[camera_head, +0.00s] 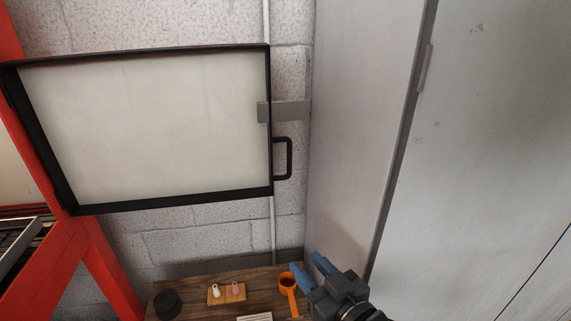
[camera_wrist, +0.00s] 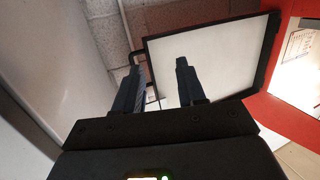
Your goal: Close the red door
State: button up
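The door (camera_head: 150,125) has a black frame around a pale panel and stands open from the red cabinet (camera_head: 75,262) at the left, in front of the block wall. Its black handle (camera_head: 289,158) is on the right edge, below a grey latch plate (camera_head: 285,111). My gripper (camera_head: 309,263) is open and empty, below and slightly right of the handle, apart from it. In the wrist view the door (camera_wrist: 222,60) is beyond my two open fingers (camera_wrist: 158,70), which hide part of it. The handle (camera_wrist: 134,58) is partly behind the left finger.
A wooden surface (camera_head: 190,290) is below the door, with an orange scoop (camera_head: 290,292) close to my gripper, a small block with two little items (camera_head: 227,293) and a dark round object (camera_head: 167,304). A tall grey cabinet (camera_head: 365,110) fills the right side.

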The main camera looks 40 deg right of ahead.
jog(key=m+h, duration=0.1)
jog(key=h, duration=0.1)
send_near(290, 163)
jog(key=s+a+f, duration=0.1)
jog(key=a+f, duration=0.3)
jog(key=f, duration=0.1)
jog(key=shift+m+h, duration=0.3)
jog(key=w+d+r, duration=0.2)
jog(key=d, duration=0.1)
jog(key=w+d+r, duration=0.2)
jog(key=w, duration=0.1)
jog(key=shift+w+d+r, duration=0.25)
jog(key=shift+w+d, duration=0.1)
jog(key=shift+d, duration=0.05)
jog(key=shift+x, duration=3.75)
jog(key=shift+r, duration=0.1)
jog(key=shift+c, duration=0.5)
grip_shut()
